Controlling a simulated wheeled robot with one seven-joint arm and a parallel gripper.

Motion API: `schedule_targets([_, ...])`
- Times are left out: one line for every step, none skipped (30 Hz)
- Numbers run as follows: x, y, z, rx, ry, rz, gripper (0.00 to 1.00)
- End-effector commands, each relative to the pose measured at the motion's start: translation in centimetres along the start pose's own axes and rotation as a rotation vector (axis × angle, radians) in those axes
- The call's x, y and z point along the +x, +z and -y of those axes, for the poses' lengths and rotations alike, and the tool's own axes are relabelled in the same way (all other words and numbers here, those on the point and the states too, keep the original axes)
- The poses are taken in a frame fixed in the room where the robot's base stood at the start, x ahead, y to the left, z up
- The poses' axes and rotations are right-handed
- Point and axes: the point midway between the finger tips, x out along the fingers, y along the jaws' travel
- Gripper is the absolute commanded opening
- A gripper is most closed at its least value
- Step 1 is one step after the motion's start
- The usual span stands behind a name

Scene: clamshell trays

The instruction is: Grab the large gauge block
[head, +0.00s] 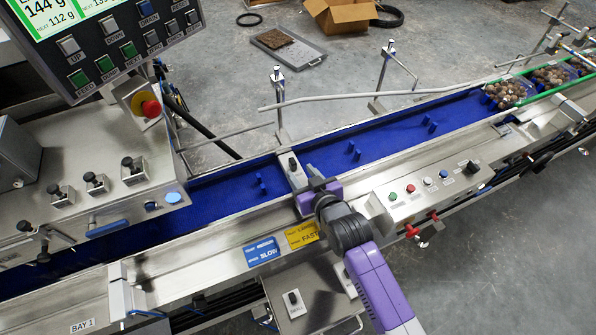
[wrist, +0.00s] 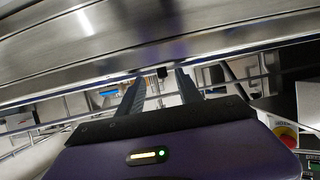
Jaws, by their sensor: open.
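Three steel blocks with black knobs stand in a row on the steel top at the left in the head view. The rightmost block (head: 133,172) looks the tallest, and I take it as the large gauge block. The middle block (head: 97,186) and left block (head: 61,196) look smaller. Another steel piece with a black knob (head: 293,174) sits across the blue belt. My gripper (head: 317,184) is just right of that piece, well away from the row. In the wrist view my gripper (wrist: 159,86) has its fingers apart, with nothing clearly held. A small dark thing (wrist: 162,72) shows beyond the tips.
The blue conveyor belt (head: 225,200) runs diagonally between steel rails. A control panel (head: 118,40) and a red stop button (head: 151,109) stand at upper left. Blue and yellow labels sit on the front rail. Filled trays (head: 508,93) are at far right.

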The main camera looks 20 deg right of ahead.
Motion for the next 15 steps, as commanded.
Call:
schedule_targets([0.4,-0.1,0.0,0.0,0.0,0.0,0.42])
schedule_targets([0.7,-0.1,0.0,0.0,0.0,0.0,0.42])
schedule_targets([1.0,-0.3,0.0,0.0,0.0,-0.001,0.42])
schedule_targets([1.4,-0.4,0.0,0.0,0.0,-0.002,0.42])
schedule_targets([1.8,-0.5,0.1,0.0,0.0,-0.002,0.42])
schedule_targets([2.4,-0.5,0.1,0.001,0.0,-0.001,0.42])
schedule_targets([2.8,-0.6,0.1,0.001,0.0,-0.001,0.42])
schedule_targets([3.2,-0.6,0.1,0.001,0.0,-0.001,0.42])
schedule_targets([3.8,-0.5,0.1,0.001,0.0,-0.002,0.42])
schedule_targets([4.1,-0.5,0.1,0.001,0.0,-0.002,0.42])
schedule_targets([4.4,-0.5,0.1,0.001,0.0,-0.001,0.42])
schedule_targets([4.7,-0.5,0.1,0.001,0.0,-0.001,0.42])
schedule_targets([4.9,-0.5,0.1,0.001,0.0,-0.002,0.42])
schedule_targets([5.1,-0.5,0.1,0.001,0.0,-0.001,0.42])
schedule_targets([5.2,-0.4,0.1,0.001,0.0,-0.001,0.42])
